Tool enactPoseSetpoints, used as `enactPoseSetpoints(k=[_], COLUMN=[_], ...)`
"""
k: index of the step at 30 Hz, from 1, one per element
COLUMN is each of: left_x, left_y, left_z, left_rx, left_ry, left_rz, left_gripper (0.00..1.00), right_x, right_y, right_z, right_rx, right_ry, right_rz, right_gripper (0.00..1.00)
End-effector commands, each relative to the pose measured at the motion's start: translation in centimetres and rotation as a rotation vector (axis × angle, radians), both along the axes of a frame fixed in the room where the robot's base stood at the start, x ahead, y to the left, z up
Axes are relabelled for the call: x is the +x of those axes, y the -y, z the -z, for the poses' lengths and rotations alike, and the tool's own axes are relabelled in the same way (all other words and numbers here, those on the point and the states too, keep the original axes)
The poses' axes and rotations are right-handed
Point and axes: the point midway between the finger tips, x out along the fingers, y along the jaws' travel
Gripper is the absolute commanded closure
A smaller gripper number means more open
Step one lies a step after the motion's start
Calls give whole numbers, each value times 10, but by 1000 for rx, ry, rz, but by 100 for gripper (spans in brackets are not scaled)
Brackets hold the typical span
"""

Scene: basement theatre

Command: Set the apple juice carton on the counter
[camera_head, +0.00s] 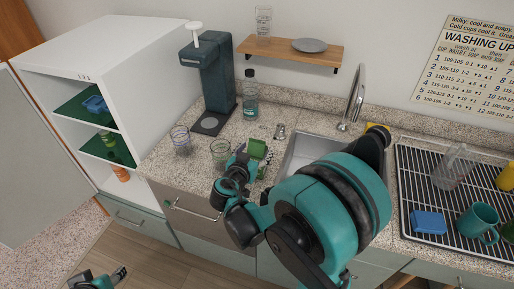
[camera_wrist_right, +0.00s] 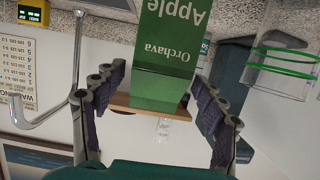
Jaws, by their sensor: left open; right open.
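The green apple juice carton (camera_head: 257,148) is upright at the counter (camera_head: 205,160), left of the sink. It also shows in the right wrist view (camera_wrist_right: 165,60), upside down, with its label readable. Its base is cut off there, and my gripper partly hides it in the head view. My right gripper (camera_head: 254,162) is open around the carton; in the right wrist view its fingers (camera_wrist_right: 158,105) stand either side of it with visible gaps. My left gripper (camera_head: 108,279) is open and empty, low at the left, away from the counter.
Two glasses (camera_head: 181,141) (camera_head: 220,152) stand left of the carton. A teal dispenser (camera_head: 212,80) and a bottle (camera_head: 250,99) stand behind. The sink (camera_head: 305,155) and a rack (camera_head: 420,185) with dishes are to the right. An open fridge (camera_head: 140,60) is at the left.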

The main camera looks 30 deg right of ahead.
Motion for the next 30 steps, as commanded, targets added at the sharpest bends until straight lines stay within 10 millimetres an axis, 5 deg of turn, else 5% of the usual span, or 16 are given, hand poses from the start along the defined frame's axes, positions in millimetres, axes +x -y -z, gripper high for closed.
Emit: enactPoseSetpoints(k=[12,19,25,30], left_x=[0,0,0,0], left_y=[0,0,0,0], left_z=[-23,-25,-25,-25], left_rx=[0,0,0,0], left_ry=[0,0,0,0], left_rz=[0,0,0,0], left_gripper=[54,54,54,54], right_x=[-55,-69,-95,-133], right_y=[-65,-75,-70,-92], right_z=[-27,-29,-7,6], right_rx=[0,8,96,215], right_ry=[0,-32,-328,-574], right_rz=[-4,-7,-127,-396], right_gripper=[28,28,28,28])
